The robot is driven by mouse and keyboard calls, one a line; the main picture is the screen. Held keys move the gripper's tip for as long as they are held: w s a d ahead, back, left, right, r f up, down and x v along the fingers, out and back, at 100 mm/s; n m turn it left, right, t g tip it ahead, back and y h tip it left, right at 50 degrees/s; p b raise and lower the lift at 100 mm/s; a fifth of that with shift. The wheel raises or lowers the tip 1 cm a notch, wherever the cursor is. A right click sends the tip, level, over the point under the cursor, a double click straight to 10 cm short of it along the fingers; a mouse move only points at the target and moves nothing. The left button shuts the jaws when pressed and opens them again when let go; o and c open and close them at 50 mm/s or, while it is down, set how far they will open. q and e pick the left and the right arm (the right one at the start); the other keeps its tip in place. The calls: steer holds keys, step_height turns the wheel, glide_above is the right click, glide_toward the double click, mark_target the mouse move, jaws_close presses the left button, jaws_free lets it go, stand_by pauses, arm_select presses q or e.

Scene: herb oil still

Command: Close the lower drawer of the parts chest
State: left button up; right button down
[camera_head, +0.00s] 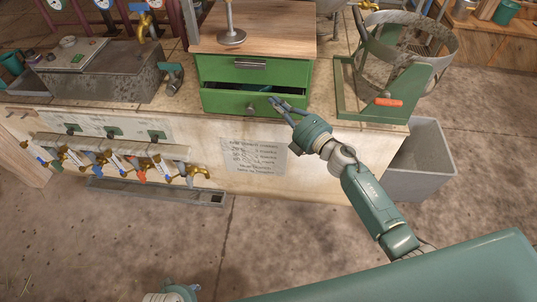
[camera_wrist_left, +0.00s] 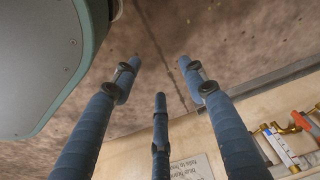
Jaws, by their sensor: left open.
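The green parts chest (camera_head: 286,76) with a wooden top stands on the counter. Its upper drawer (camera_head: 225,70) looks shut. Its lower drawer (camera_head: 222,103) is pulled out a little, with a dark gap showing above its front. My right gripper (camera_head: 279,104) is at the right part of the lower drawer's front, over its edge in the picture; I cannot tell whether it touches or how its fingers are set. My left gripper (camera_wrist_left: 160,75) is open and empty over the floor in the left wrist view; only part of the left arm shows at the head view's bottom edge.
A green stand with a metal ring (camera_head: 428,88) is right of the chest, and a grey metal tank (camera_head: 100,75) is left. Brass taps (camera_head: 160,166) jut from the counter front. A grey bin (camera_head: 420,165) stands at right. Floor in front is clear.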

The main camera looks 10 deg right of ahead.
mark_target(280, 97)
steer(key=w, duration=0.1)
steer(key=w+d, duration=0.1)
steer(key=w, duration=0.1)
steer(key=shift+b, duration=0.4)
steer(key=shift+w, duration=0.25)
arm_select(q)
steer(key=r, duration=0.2)
steer(key=w+r, duration=0.1)
steer(key=r, duration=0.1)
steer(key=shift+w+r, duration=0.15)
arm_select(e)
steer(key=shift+d+r, duration=0.1)
